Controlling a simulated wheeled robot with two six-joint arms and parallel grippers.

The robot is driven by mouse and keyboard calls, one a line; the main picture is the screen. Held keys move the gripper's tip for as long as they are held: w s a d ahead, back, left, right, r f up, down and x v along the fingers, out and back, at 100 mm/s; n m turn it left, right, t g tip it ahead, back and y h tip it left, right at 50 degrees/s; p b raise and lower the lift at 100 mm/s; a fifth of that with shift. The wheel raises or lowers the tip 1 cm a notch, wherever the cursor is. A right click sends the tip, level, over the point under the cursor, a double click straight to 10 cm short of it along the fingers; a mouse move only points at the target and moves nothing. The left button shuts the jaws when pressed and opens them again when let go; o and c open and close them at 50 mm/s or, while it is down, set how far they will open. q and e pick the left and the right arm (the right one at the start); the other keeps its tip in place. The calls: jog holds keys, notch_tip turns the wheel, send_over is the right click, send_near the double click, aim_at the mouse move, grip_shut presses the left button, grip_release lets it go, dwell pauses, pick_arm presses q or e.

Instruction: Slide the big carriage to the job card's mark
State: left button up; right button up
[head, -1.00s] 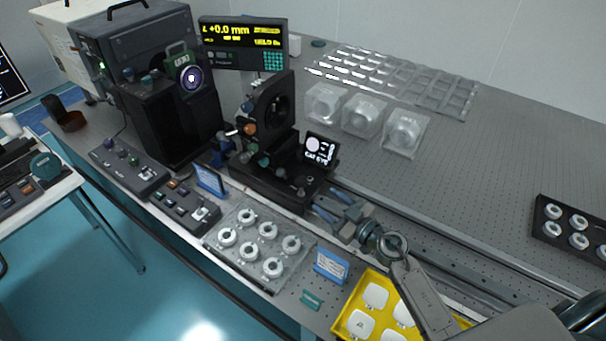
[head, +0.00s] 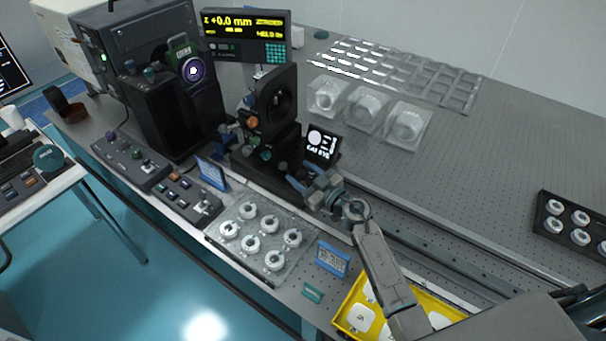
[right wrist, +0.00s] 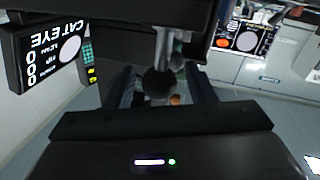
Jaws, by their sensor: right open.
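The big carriage (head: 272,125) is a black block with a large ring mount, standing on the rail (head: 430,245) at its left part. A dark round knob (right wrist: 158,84) sticks out from it in the right wrist view. My right gripper (head: 300,180) is at the carriage's right front, below the small CAT EYE screen (head: 322,146). Its two fingers are open on either side of the knob, with gaps. Small blue-framed cards stand in front (head: 212,172) and further right (head: 332,258); their print is too small to read. My left gripper is out of view.
The yellow-lit readout (head: 246,30) shows +0.0 mm. A clear tray of white rings (head: 225,248), a yellow tray (head: 345,318) and control boxes (head: 130,160) line the front edge. Clear-boxed parts (head: 365,108) stand behind the rail. The rail to the right looks free beyond my arm.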

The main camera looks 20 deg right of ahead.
jog(key=shift+c, duration=0.2)
grip_shut()
jog(key=shift+s+d+p, duration=0.3)
jog(key=shift+p, duration=0.05)
jog(key=w+d+p+v, duration=0.1)
jog(key=d+p+v, duration=0.1)
jog(key=v, duration=1.1)
jog(key=shift+d, duration=0.15)
jog(key=shift+o, duration=0.2)
grip_release()
jog(key=shift+w, duration=0.1)
